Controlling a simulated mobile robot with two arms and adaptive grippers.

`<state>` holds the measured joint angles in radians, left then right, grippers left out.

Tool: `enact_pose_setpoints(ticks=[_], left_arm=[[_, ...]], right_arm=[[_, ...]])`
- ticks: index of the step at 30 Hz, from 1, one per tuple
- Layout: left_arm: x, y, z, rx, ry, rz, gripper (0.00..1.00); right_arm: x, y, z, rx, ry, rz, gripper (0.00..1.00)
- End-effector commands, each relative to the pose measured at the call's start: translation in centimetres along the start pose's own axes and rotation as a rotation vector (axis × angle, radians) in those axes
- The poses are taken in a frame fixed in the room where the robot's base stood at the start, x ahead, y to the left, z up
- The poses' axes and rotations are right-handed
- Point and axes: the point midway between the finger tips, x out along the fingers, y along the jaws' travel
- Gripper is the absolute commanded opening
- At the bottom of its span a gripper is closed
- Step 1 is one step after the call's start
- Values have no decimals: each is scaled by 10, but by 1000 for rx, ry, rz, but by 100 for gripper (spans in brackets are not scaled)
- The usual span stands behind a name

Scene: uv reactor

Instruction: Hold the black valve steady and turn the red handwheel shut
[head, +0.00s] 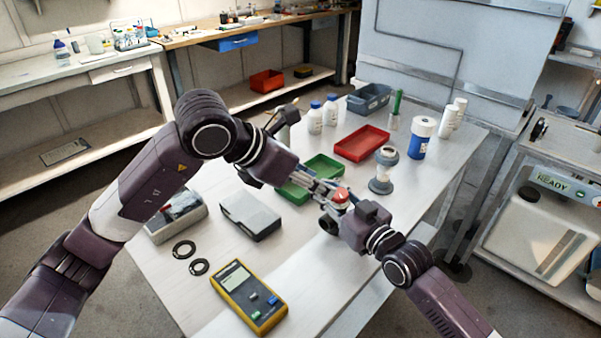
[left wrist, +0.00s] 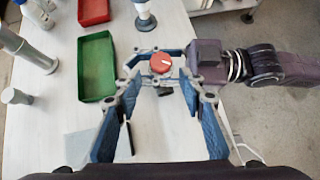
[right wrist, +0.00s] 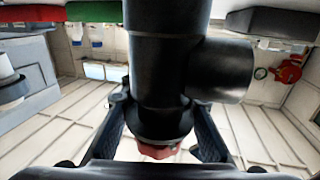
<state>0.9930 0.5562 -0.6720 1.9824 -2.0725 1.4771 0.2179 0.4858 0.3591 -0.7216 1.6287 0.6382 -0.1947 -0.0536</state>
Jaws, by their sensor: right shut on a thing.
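The black valve (right wrist: 165,75) fills the middle of the right wrist view, with its side branch to the right and part of the red handwheel (right wrist: 160,152) below. My right gripper (head: 347,212) is shut on the valve and comes in from the right in the left wrist view. The red handwheel, with a white mark, faces up in the left wrist view (left wrist: 160,63). My left gripper (left wrist: 160,92) is open, its fingers spread, with the handwheel beyond the gap between its tips. In the head view my left gripper (head: 325,189) is close beside the handwheel; contact cannot be told.
A green tray (head: 325,166), a red tray (head: 361,143) and a grey-black flanged part (head: 382,172) stand behind the grippers. A grey box (head: 251,215), black rings (head: 199,267) and a yellow meter (head: 248,298) lie at the front left. Several bottles stand at the back.

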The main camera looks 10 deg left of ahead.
Motion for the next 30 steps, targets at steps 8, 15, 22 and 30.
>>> enact_pose_setpoints(ticks=[8,15,22,30], left_arm=[[-38,0,0,1,0,0,37],[-46,0,0,0,1,-1,37],[-45,0,0,0,1,-1,43],[-36,-6,16,-23,78,-19,47]], right_arm=[[0,-1,1,2,-1,-1,0],[0,-1,0,2,-1,-1,0],[0,-1,0,2,-1,-1,0],[0,-1,0,2,0,-1,0]])
